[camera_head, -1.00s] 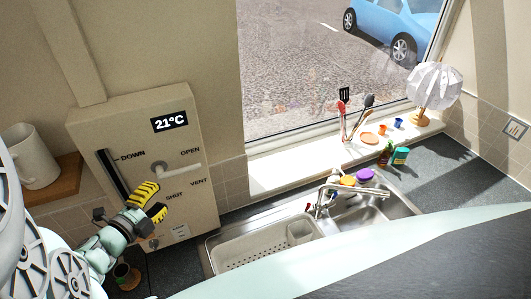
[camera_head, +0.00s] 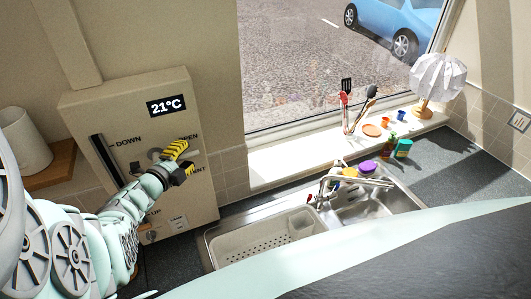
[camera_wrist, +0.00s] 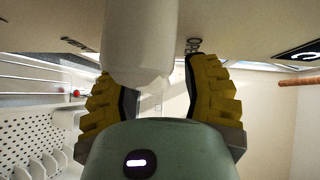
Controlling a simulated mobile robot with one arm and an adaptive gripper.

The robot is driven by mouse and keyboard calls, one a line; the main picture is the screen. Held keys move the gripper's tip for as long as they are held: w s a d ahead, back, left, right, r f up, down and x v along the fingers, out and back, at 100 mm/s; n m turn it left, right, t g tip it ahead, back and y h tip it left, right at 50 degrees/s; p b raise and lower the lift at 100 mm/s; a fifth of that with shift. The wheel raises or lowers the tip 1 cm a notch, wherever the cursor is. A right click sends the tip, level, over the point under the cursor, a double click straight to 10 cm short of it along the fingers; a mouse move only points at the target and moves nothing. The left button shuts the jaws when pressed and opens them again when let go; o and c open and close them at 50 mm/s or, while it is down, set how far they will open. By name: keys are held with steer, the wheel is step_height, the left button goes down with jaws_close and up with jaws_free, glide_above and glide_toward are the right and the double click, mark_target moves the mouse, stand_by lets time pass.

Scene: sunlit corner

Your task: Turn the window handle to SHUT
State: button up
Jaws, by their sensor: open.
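The white window handle sits on a beige wall panel (camera_head: 128,115). In the head view only its round hub (camera_head: 157,154) shows; my gripper covers the lever. The labels OPEN and part of VENT show beside it, and SHUT is hidden. In the wrist view the white handle (camera_wrist: 137,45) comes down large between my two yellow-padded fingers. My gripper (camera_head: 183,160) is open at the lever, and its fingers (camera_wrist: 160,85) stand on either side of the handle. I cannot tell whether either finger touches it.
A dark slot with a slider marked DOWN (camera_head: 108,160) is on the panel left of the handle. A LAMP switch (camera_head: 178,223) is low on it. A sink with a tap (camera_head: 325,187) lies to the right.

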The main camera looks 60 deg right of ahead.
jaws_close()
stand_by(0.3)
steer(key=shift+f, duration=0.1)
